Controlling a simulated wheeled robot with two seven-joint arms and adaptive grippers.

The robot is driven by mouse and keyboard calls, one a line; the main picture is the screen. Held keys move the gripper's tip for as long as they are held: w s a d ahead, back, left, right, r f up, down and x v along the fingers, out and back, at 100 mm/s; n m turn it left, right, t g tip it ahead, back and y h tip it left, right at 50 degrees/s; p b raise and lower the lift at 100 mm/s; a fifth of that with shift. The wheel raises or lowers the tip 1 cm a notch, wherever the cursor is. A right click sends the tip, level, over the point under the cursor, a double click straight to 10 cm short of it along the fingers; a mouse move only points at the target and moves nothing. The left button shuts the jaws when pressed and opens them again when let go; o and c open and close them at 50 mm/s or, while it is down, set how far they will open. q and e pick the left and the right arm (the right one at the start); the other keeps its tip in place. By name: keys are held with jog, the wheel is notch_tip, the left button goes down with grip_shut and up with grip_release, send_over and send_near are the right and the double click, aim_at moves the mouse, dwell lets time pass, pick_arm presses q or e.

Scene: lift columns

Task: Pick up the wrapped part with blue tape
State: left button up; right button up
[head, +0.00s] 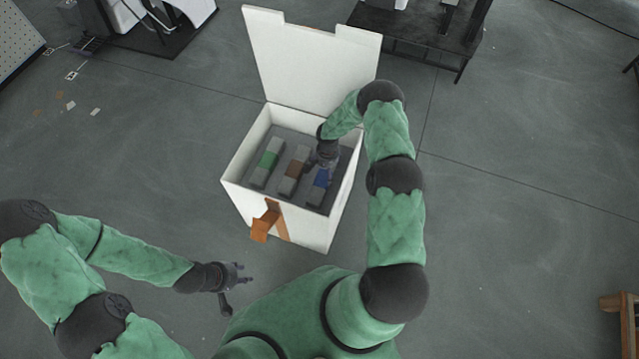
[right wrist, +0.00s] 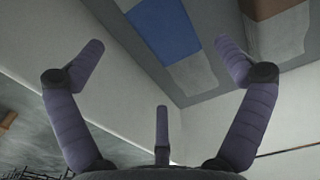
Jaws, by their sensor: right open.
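The wrapped part with blue tape (head: 321,178) lies in the right of the open white box, a grey bar with a blue band. In the right wrist view its blue band (right wrist: 166,32) shows beyond my fingers. My right gripper (head: 325,164) reaches down into the box over this part, partly covering its far end. In the right wrist view its fingers (right wrist: 160,65) are spread, with nothing between them. My left gripper (head: 240,281) is outside the box at the lower left; its fingers look spread and empty.
Parts with green tape (head: 268,160) and brown tape (head: 294,169) lie left of the blue one. A dark table (head: 420,28) stands behind.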

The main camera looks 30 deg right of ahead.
aim_at(326, 179)
notch_tip(326, 179, down, 3)
jog(key=shift+r+b, duration=0.1)
jog(key=shift+b, duration=0.25)
jog(key=shift+s+a+f+b, duration=0.15)
jog(key=shift+f+b, duration=0.6)
jog(key=shift+f, duration=0.6)
jog(key=shift+s+a+f+b, duration=0.1)
jog(key=shift+f+b, duration=0.65)
jog(key=shift+f, duration=0.6)
jog(key=shift+r, duration=0.1)
jog(key=shift+w, duration=0.1)
jog(key=c, duration=1.5)
